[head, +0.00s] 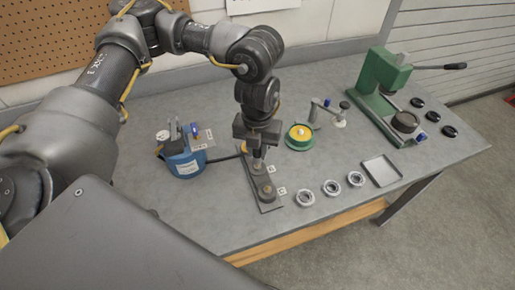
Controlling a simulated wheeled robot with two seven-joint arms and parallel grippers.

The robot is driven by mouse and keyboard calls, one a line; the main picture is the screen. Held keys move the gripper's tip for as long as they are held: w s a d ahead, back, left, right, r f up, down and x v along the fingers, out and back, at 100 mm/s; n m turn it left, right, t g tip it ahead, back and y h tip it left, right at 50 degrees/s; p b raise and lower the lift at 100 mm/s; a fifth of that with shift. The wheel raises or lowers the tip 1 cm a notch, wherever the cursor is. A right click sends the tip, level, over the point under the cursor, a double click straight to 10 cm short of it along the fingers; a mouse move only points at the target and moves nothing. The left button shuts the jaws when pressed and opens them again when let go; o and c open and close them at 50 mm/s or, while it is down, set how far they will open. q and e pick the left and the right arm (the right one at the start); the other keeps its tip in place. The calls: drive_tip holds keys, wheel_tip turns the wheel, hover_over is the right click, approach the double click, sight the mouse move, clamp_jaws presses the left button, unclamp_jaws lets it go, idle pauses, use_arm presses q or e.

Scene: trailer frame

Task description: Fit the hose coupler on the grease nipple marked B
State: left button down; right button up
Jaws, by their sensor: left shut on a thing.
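My left gripper (257,148) points down over the dark plate (252,187) near the table's middle. It is shut on the hose coupler (258,163), a small part showing below the fingers. The coupler is over or at the plate's far fitting; I cannot tell whether they touch. A second fitting (267,191), a grease nipple on a round base, stands at the plate's near end. Small white labels (282,190) sit beside the fittings, too small to read. A dark hose (225,158) runs from the blue grease pump (186,160) towards the gripper. My right gripper is out of view.
A green and yellow round item (299,137) and a small metal stand (325,110) are right of the gripper. A shallow tray (382,171), a green press (380,80) and black discs (433,116) stand further right.

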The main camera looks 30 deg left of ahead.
use_arm(q)
drive_tip(key=shift+f+b, duration=0.35)
drive_tip(key=shift+f, duration=0.35)
idle(0.6)
drive_tip(key=shift+f, duration=0.2)
idle(1.0)
drive_tip(key=c, duration=0.7)
unclamp_jaws()
drive_tip(key=shift+c, duration=0.2)
wheel_tip(320, 180, up, 7)
drive_tip(key=p, duration=0.6)
drive_tip(key=shift+d, duration=0.15)
idle(0.5)
